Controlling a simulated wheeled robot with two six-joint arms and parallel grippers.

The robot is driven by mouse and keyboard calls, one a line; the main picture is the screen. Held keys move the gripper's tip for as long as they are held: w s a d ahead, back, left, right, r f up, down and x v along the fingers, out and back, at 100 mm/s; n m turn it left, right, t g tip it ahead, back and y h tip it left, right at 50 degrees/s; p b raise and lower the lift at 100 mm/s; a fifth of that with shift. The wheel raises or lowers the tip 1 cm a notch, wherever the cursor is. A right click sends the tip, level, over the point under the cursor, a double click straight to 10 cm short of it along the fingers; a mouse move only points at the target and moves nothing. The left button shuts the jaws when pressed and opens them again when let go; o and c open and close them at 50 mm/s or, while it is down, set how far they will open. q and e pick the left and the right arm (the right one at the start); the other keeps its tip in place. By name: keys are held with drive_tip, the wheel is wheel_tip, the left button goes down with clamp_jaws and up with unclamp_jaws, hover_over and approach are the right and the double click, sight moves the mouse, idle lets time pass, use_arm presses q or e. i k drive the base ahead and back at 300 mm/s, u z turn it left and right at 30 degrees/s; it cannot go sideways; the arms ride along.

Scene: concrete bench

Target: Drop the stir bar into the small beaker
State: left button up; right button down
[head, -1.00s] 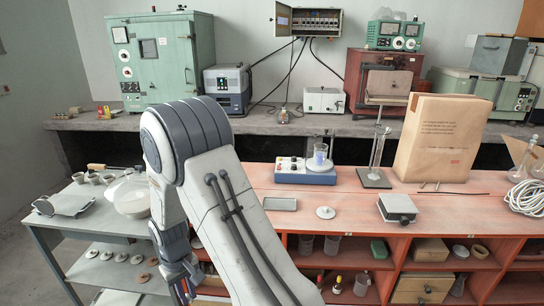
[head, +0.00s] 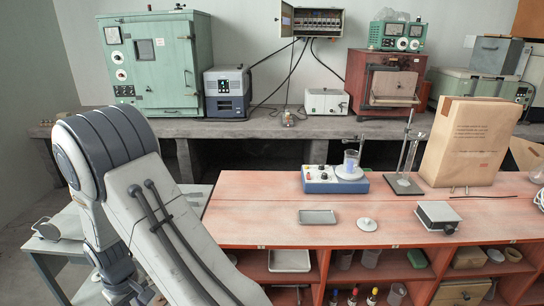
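A small clear beaker (head: 350,163) with a bluish lower part stands upright on the white plate of a blue-and-white stirrer (head: 322,180) on the red bench. I cannot make out a stir bar anywhere. A shallow grey tray (head: 317,217) lies in front of the stirrer, and no stir bar can be told in it. My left arm fills the lower left, its elbow high and its wrist hanging down. My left gripper (head: 142,297) is at the bottom edge, partly cut off and hidden by the arm, well away from the beaker. My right gripper is not in view.
A white knobbed disc (head: 367,225), a grey box (head: 437,216), a glass cylinder on a stand (head: 404,184) and a large paper bag (head: 469,142) share the red bench (head: 260,205). Its left top is clear. Shelves below hold bottles and boxes.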

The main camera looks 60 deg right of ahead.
sight(349, 171)
drive_tip(key=i, duration=0.1)
drive_tip(key=z, duration=1.1)
